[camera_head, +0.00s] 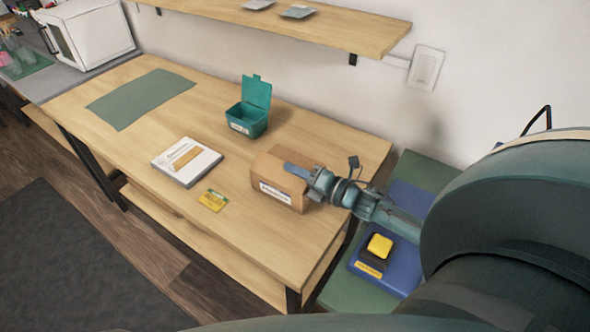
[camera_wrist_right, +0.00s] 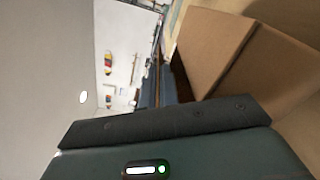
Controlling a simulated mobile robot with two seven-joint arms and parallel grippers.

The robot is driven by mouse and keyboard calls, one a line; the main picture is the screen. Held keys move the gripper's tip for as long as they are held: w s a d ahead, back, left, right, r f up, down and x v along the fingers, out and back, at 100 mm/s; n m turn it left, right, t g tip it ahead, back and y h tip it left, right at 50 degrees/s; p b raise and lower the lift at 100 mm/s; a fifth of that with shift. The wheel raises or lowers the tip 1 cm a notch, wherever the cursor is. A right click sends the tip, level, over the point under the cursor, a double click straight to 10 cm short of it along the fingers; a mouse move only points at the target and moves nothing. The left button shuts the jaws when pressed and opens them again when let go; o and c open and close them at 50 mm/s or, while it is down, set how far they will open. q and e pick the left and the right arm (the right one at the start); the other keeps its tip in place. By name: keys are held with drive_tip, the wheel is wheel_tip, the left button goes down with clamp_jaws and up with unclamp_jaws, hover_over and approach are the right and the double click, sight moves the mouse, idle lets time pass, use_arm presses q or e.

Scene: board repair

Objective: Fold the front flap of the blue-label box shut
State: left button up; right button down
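The cardboard box (camera_head: 265,168) stands near the right end of the wooden table, with a white label with dark print (camera_head: 275,193) on its front side. Its top looks mostly covered, but the front flap's exact position cannot be told. My right gripper (camera_head: 297,171) reaches in from the right and lies low over the box's top, touching or just above it. Its fingers are too small to tell open from shut. In the right wrist view the brown box (camera_wrist_right: 215,45) fills the upper right, beside the dark gripper body. My left gripper is not in view.
An open teal bin (camera_head: 248,118) stands behind the box. A white booklet or box (camera_head: 200,150) and a yellow card (camera_head: 212,200) lie left of it. A green mat (camera_head: 140,98) lies at the far left. A blue tray (camera_head: 405,265) with a yellow-black item is right of the table.

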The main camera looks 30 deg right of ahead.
drive_tip(key=c, duration=2.1)
unclamp_jaws()
drive_tip(key=o, duration=0.5)
drive_tip(key=shift+c, duration=0.2)
drive_tip(key=shift+s, duration=0.1)
